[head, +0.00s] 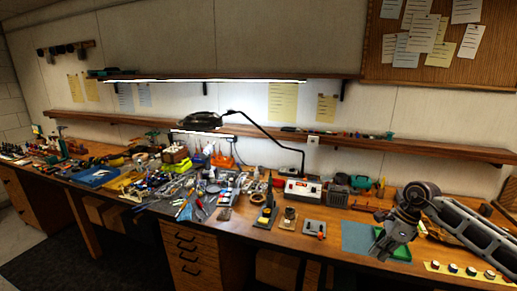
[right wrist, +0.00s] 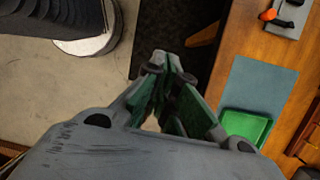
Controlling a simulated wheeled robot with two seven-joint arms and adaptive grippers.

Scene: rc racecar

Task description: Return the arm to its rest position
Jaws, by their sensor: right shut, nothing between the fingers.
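My right arm reaches in from the right in the head view. My right gripper (head: 382,246) is at the front of the workbench, in front of part of a green tray (head: 401,254). In the right wrist view the gripper (right wrist: 168,68) is shut and empty, its grey fingers with green inner sides together at the tips. It appears over the floor beside the bench edge. The green tray (right wrist: 246,127) lies to its right on the bench. My left gripper is not in view.
A blue-grey mat (head: 355,236) lies beside the tray. A power supply (head: 303,191), a desk lamp (head: 200,121) and many small tools crowd the wooden bench (head: 340,264). A shelf (head: 250,133) runs along the wall behind. Floor is open in front of the bench.

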